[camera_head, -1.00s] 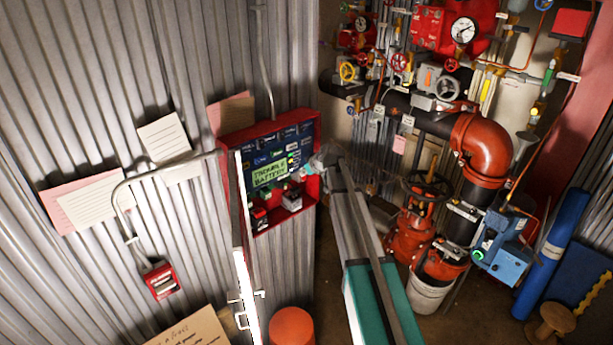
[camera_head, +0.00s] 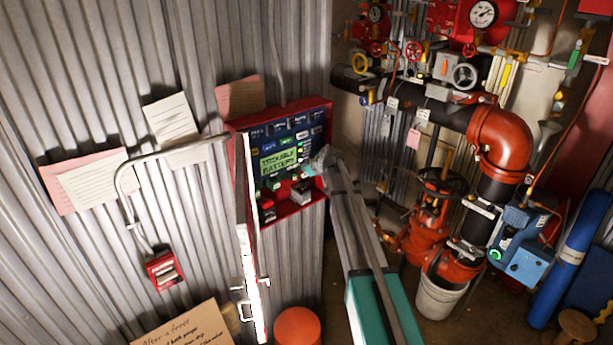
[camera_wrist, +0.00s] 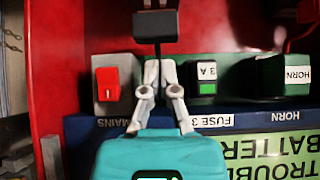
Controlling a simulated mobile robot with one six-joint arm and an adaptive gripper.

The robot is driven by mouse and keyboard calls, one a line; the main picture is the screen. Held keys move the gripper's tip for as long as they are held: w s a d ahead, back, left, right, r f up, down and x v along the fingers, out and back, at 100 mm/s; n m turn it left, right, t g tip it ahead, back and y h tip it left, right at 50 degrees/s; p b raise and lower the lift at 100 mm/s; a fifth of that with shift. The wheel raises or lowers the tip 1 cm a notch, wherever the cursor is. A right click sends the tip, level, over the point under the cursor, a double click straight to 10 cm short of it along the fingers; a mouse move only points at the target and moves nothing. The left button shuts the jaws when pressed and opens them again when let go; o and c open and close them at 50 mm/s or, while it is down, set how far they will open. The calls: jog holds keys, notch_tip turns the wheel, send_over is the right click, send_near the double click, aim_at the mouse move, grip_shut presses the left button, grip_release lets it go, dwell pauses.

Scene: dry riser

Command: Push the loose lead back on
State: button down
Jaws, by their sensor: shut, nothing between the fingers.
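The red alarm panel (camera_head: 238,130) hangs open on the corrugated wall, its display (camera_head: 278,162) reading TROUBLE BATTERY. My gripper (camera_head: 318,165) reaches into the panel from the right. In the wrist view its fingers (camera_wrist: 158,70) are shut and empty above the teal body. A black block (camera_wrist: 155,26) with a pale piece above it stands in line with the fingertips; I cannot tell whether they touch. A grey and dark block (camera_head: 300,191) sits low in the panel. I cannot make out the loose lead for certain.
The wrist view shows a red MAINS switch (camera_wrist: 108,84), a green fuse part (camera_wrist: 207,88) and a HORN block (camera_wrist: 285,76) close around the fingers. The panel door (camera_head: 247,235) stands open at left. Red pipework (camera_head: 500,140) and a blue pump (camera_head: 522,250) stand at right.

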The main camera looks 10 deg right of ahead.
jog(key=shift+f+b, duration=0.5)
jog(key=shift+f, duration=0.25)
jog(key=shift+f+b, duration=1.45)
jog(key=shift+s+r, duration=0.1)
notch_tip(320, 180, up, 11)
jog(key=p, duration=1.1)
send_over(305, 184)
jog(key=s+d, duration=0.4)
jog(key=s, duration=0.2)
jog(key=shift+s+r, duration=0.1)
jog(key=shift+s, duration=0.05)
jog(key=shift+s, duration=0.1)
